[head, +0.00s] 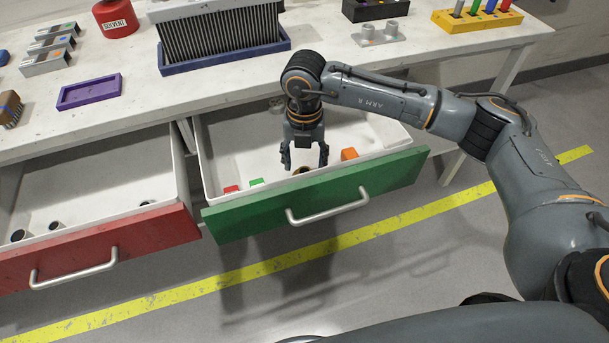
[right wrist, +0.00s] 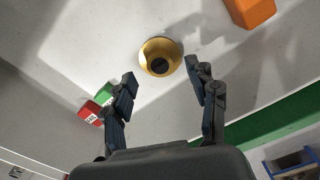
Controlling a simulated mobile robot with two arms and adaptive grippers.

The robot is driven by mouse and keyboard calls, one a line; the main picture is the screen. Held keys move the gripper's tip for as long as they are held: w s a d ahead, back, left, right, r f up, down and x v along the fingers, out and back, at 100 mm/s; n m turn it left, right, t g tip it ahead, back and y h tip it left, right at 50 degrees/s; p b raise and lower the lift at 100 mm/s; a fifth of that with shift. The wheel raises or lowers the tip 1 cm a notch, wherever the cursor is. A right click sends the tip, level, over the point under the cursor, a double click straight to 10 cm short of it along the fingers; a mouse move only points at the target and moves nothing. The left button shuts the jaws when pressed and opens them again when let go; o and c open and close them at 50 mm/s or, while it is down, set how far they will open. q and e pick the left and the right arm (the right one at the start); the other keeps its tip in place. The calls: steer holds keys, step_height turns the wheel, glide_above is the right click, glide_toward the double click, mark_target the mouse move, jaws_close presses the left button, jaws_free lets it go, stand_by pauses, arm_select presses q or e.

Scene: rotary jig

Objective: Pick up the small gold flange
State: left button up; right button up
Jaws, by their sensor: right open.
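The small gold flange (right wrist: 162,47) lies on the white floor of the open green-fronted drawer (head: 330,190). It is round with a dark centre hole. In the head view only a bit of the flange (head: 299,171) shows beside the fingers. My right gripper (head: 305,168) is open and points down into the drawer above the flange. In the right wrist view the flange shows just beyond and between the two open fingertips (right wrist: 163,82), with nothing between the pads. My left gripper is not in view.
Red (head: 231,189) and green (head: 257,182) small blocks lie left of the flange in the drawer, an orange block (head: 349,154) right of it. The drawer's walls surround the gripper. The red-fronted drawer (head: 100,245) stands open at left, holding several dark-ended cylinders.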

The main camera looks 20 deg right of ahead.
step_height(320, 180, down, 3)
steer(key=shift+r, duration=0.15)
jaws_close()
